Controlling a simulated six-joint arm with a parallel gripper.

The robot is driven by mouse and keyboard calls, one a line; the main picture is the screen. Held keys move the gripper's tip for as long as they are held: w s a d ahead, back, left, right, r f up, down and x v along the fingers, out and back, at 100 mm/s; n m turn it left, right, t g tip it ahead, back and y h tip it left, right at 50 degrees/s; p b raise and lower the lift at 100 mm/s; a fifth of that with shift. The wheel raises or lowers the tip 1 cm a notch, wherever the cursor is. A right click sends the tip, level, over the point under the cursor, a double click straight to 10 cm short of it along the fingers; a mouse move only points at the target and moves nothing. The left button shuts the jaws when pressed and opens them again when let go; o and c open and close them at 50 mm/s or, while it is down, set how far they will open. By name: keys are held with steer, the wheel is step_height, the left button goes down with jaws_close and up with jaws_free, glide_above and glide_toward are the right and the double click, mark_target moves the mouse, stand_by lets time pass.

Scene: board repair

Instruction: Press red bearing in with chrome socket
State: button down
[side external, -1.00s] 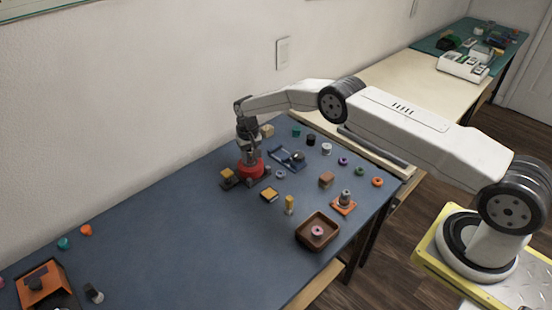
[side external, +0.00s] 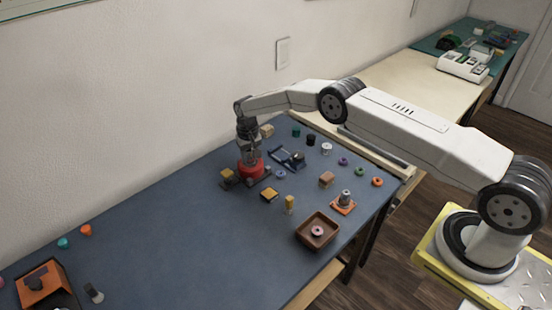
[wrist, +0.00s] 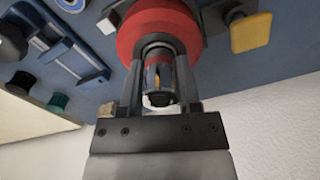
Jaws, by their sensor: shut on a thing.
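A large red round part (side external: 251,169) sits on a dark base on the blue mat, under my gripper; it fills the top middle of the wrist view (wrist: 158,25). My gripper (wrist: 159,98) points down and is shut on a shiny chrome socket (wrist: 159,78). The socket stands upright between the fingers, its far end at the middle of the red part. A smaller red band (wrist: 158,58) shows between the fingers there. I cannot tell the bearing from its housing, or how deep it sits. In the side view the fingers hide most of the socket.
A yellow-topped block (side external: 227,175) stands close left of the red part. A blue fixture (side external: 288,157) lies behind it to the right. A yellow block (side external: 269,195), a brown tray (side external: 318,230) with a pink ring, and several small rings lie further right. The mat's left middle is clear.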

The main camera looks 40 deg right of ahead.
steer(key=shift+s, duration=0.1)
steer(key=shift+r, duration=3.5)
steer(key=shift+d, duration=0.1)
